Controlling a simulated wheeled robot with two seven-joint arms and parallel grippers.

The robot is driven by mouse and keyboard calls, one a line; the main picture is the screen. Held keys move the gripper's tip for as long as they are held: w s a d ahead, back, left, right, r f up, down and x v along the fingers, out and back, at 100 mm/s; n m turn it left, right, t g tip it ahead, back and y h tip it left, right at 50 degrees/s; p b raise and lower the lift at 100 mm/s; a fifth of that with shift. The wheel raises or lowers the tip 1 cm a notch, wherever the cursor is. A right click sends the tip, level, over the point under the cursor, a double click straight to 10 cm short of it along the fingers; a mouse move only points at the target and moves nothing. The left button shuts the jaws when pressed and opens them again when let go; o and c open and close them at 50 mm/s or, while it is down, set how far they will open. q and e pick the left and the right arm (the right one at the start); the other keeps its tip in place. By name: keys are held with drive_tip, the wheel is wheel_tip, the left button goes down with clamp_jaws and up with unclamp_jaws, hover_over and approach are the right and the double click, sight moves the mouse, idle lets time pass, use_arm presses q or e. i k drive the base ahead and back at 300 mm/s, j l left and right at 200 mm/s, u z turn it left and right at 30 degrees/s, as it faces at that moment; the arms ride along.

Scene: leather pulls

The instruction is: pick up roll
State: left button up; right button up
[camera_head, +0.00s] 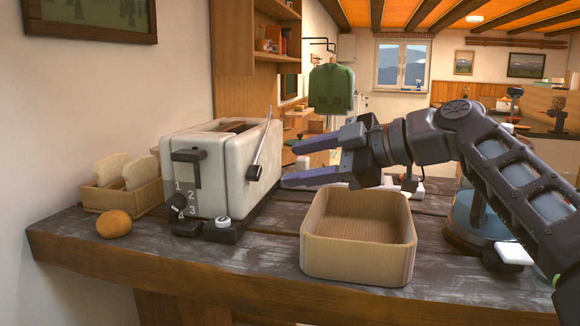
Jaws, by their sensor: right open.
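A round golden-brown roll (114,224) lies on the dark wooden counter at the left, in front of the small wooden holder with bread. My right gripper (292,165) is open and empty, its fingers pointing left. It is in the air above and behind the tan basket, beside the toaster's right side, well to the right of the roll. The toaster stands between the gripper and the roll. My left gripper does not show.
A white toaster (232,176) with a lever and dials stands next to the roll. A bread holder (142,195) with slices is behind it. An empty tan basket (358,262) sits at the front edge of the counter (200,270). The counter in front of the toaster is clear.

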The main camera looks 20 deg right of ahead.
sight(114, 224)
drive_tip(key=k+j, duration=0.25)
drive_tip(key=k, duration=0.2)
drive_tip(key=k+j, duration=0.3)
drive_tip(key=k, duration=0.2)
